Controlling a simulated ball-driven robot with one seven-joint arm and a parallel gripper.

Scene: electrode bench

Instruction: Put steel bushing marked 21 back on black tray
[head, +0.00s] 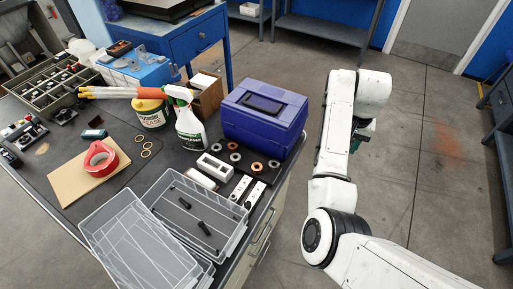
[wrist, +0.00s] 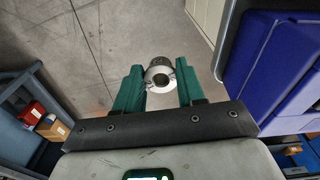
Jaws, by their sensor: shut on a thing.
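My gripper (wrist: 160,85) has green fingers and is shut on a steel bushing (wrist: 159,76), a short metal ring with a round hole, in the wrist view. No marking is readable on it. In the head view my gripper (head: 366,131) is mostly hidden behind my white arm, out over the floor to the right of the bench; the bushing cannot be made out there. The black tray (head: 246,159) lies on the bench in front of the blue toolbox, with several steel and copper-coloured rings on it.
The blue toolbox (head: 263,117) stands tall at the bench's right edge and also shows in the wrist view (wrist: 268,58). A spray bottle (head: 189,128), white blocks and clear plastic bins (head: 136,243) crowd the tray's left and front. The floor under my gripper is clear.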

